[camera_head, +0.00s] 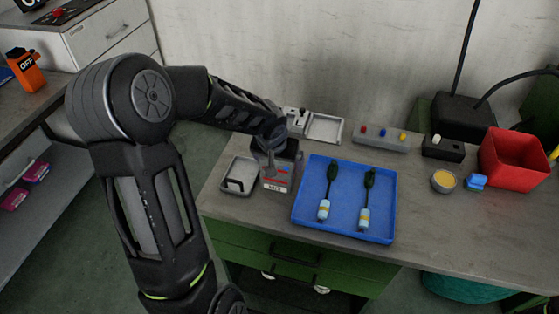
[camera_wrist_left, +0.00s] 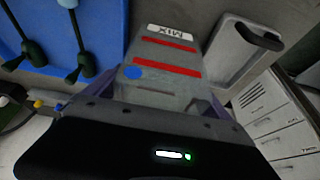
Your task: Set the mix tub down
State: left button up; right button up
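The mix tub (camera_head: 278,178) is a grey box with red stripes and a white MIX label, between the small grey tray and the blue tray in the head view. In the left wrist view the tub (camera_wrist_left: 168,68) fills the middle, with a blue dot on its face. My left gripper (camera_head: 272,155) is at the tub's upper part, with its fingers along the tub's sides, shut on it. The tub looks about upright. I cannot tell whether its base touches the bench. My right gripper is not in view.
A small grey tray (camera_head: 238,187) with a black handle is just left of the tub. The blue tray (camera_head: 343,228) with two corded parts is close on its right. A scale (camera_head: 325,128) stands behind. A red bin (camera_head: 514,157) is far right on the bench (camera_head: 425,225).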

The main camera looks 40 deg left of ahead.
pick_arm(q)
jog(key=shift+o, duration=0.4)
jog(key=shift+r+p, duration=0.25)
jog(key=shift+p, duration=0.05)
jog(key=v, duration=1.1)
jog(key=shift+s+r, duration=0.25)
jog(key=shift+r, duration=0.1)
jog(key=shift+d, duration=0.1)
